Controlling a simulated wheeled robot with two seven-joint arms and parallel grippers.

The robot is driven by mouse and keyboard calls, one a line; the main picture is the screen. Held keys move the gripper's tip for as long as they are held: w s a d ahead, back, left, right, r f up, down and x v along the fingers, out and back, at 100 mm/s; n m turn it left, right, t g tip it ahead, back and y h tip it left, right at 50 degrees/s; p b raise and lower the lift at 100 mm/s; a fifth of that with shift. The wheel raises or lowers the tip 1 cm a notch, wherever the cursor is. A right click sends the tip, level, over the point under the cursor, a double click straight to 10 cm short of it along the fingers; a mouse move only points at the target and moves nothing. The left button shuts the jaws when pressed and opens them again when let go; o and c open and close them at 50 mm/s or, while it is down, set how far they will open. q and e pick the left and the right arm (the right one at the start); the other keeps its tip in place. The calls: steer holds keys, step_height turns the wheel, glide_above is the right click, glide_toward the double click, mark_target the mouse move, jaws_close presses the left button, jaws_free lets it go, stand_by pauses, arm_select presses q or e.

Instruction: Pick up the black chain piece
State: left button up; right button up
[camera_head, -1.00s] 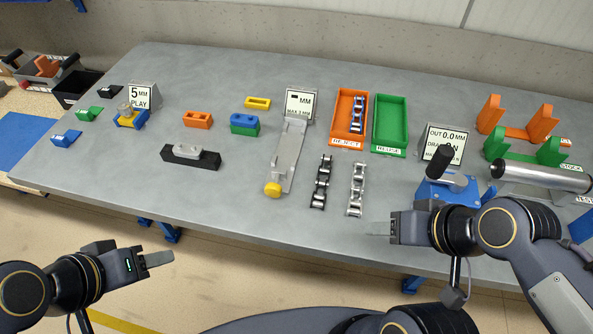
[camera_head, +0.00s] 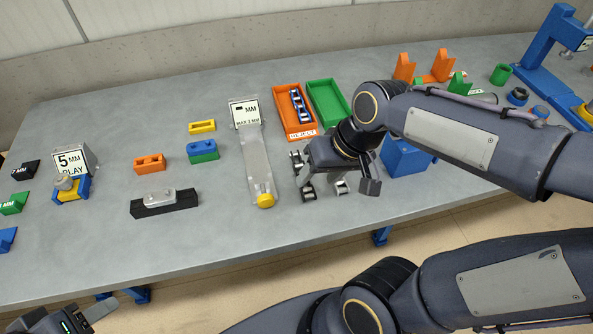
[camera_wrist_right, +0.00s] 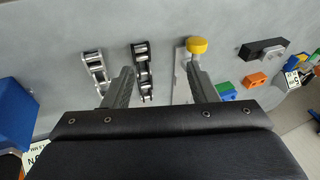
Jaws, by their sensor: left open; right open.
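The black chain piece (camera_head: 296,160) lies on the grey table in front of the orange tray, partly hidden by my right gripper (camera_head: 324,182) in the head view. In the right wrist view the black chain piece (camera_wrist_right: 142,68) lies beyond the gap between the fingers, closer to the left finger. My right gripper (camera_wrist_right: 161,84) is open, empty and pointed down above the table. A silver chain piece (camera_wrist_right: 96,70) lies beside the black one, outside the left finger; in the head view (camera_head: 341,188) it is partly covered. My left gripper (camera_head: 92,312) is open and empty at the bottom left, off the table.
A grey gauge with a yellow knob (camera_head: 265,200) lies left of the black chain. An orange reject tray (camera_head: 282,103) holding a chain and a green tray (camera_head: 318,90) stand behind. A blue fixture (camera_head: 402,158) is to the right.

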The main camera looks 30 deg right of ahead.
steer(key=w+g+h+p, duration=0.1)
steer(key=w, duration=0.2)
steer(key=w+d+f+g+h+p, duration=0.1)
steer(key=w, duration=0.2)
steer(key=w+f+p, duration=0.1)
steer(key=w, duration=0.3)
steer(key=shift+d+g+h, duration=0.25)
steer(key=shift+g+h, duration=0.15)
steer(key=shift+w+f, duration=0.15)
steer(key=shift+w, duration=0.15)
steer(key=shift+d+f+m, duration=0.1)
steer(key=shift+f+m, duration=0.15)
steer(key=shift+m, duration=0.05)
step_height(320, 180, down, 8)
steer(key=shift+s+r+p, duration=0.15)
steer(key=shift+r+p, duration=0.1)
steer(key=shift+p, duration=0.35)
jaws_close()
steer(key=shift+r, duration=0.15)
